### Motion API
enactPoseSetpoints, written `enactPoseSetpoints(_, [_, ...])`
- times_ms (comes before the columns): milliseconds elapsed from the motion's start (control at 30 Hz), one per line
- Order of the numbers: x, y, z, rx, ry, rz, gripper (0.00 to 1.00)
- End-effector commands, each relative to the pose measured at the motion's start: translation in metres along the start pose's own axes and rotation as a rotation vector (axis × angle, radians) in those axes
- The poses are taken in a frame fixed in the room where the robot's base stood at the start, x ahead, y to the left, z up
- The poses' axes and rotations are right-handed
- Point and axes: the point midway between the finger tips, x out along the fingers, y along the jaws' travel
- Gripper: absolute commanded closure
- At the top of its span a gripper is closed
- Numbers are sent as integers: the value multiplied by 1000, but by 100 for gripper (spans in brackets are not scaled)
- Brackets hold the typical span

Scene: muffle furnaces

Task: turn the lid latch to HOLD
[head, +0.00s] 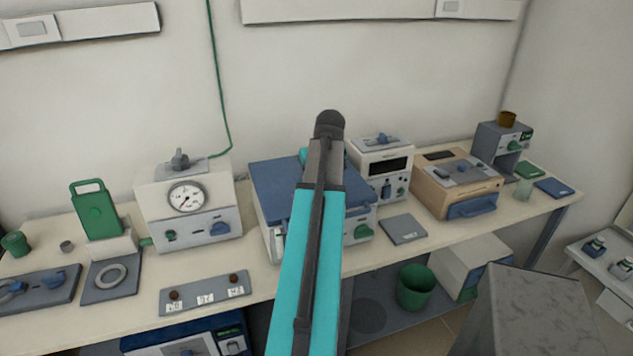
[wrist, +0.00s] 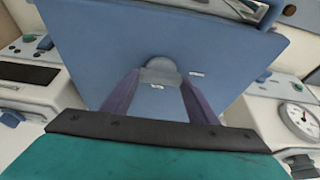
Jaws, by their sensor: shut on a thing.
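The wide device has a blue lid (head: 272,180), which fills the middle of the wrist view (wrist: 235,45). The lid latch (wrist: 161,66) is a small grey-blue rounded piece on that lid. My gripper (wrist: 160,76) has its two purple-grey fingers on either side of the latch and is shut on it. Two small pale labels (wrist: 196,74) show on the lid, one beside the latch and one between the fingers. Their text is too small to read. In the head view my arm hides the latch and my fingertips.
A gauge box (head: 187,205) stands left of the lidded device. A white box with a dark display (head: 382,165) and a tan box (head: 455,185) stand to its right. A grey pad (head: 403,229) lies in front. A green bin (head: 416,288) is below the bench.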

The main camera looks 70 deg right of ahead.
Motion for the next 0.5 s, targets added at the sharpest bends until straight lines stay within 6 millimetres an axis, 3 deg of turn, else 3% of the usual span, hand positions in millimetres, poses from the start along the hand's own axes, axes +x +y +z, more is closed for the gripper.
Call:
enactPoseSetpoints(33, [0,2,3,-1,-7,4,45])
enactPoseSetpoints(133, [0,1,2,-1,-6,3,28])
enactPoseSetpoints(500, [-1,0,1,0,-2,2,28])
